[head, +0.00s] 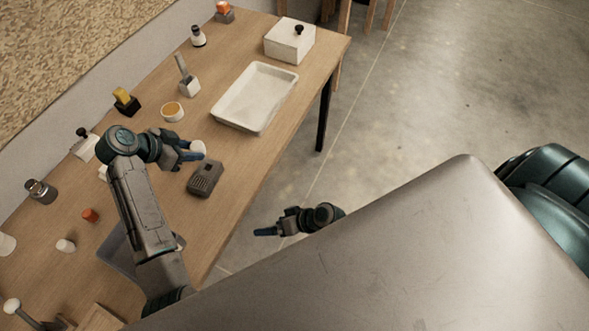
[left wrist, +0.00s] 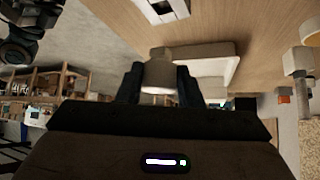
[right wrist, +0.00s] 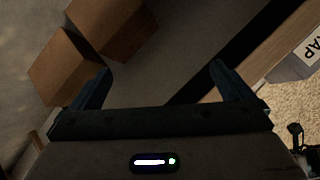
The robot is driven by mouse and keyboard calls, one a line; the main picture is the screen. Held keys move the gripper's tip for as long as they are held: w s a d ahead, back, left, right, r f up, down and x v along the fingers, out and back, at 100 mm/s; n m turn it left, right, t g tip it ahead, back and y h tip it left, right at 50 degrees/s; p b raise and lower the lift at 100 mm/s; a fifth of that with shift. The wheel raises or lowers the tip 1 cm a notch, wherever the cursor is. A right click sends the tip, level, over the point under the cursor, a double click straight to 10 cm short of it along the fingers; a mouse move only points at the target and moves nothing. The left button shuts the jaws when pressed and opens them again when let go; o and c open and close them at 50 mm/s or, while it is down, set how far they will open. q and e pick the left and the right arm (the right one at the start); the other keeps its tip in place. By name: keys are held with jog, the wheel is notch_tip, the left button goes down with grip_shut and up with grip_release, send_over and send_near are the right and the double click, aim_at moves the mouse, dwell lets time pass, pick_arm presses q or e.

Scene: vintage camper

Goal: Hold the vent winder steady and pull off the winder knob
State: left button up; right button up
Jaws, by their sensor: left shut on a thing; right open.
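My left gripper (head: 190,151) is above the table, shut on a pale rounded piece (head: 198,147). In the left wrist view this piece (left wrist: 160,76) is a pale cylinder between both fingers, with a narrower part beyond it. I cannot tell whether it is the vent winder, its knob or something else. A white block with a black knob (head: 82,132) stands by the wall, partly behind my left arm. My right gripper (head: 265,231) is open and empty, past the table's front edge over the floor. In the right wrist view its fingers (right wrist: 160,72) are wide apart.

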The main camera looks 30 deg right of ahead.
jog(key=s+d+f+m+g+h, duration=0.1)
jog(key=s+d+f, duration=0.3)
jog(key=f, duration=0.6)
jog(key=shift+s+h, duration=0.2)
jog(key=shift+h, duration=0.7)
jog(key=shift+d, duration=0.1)
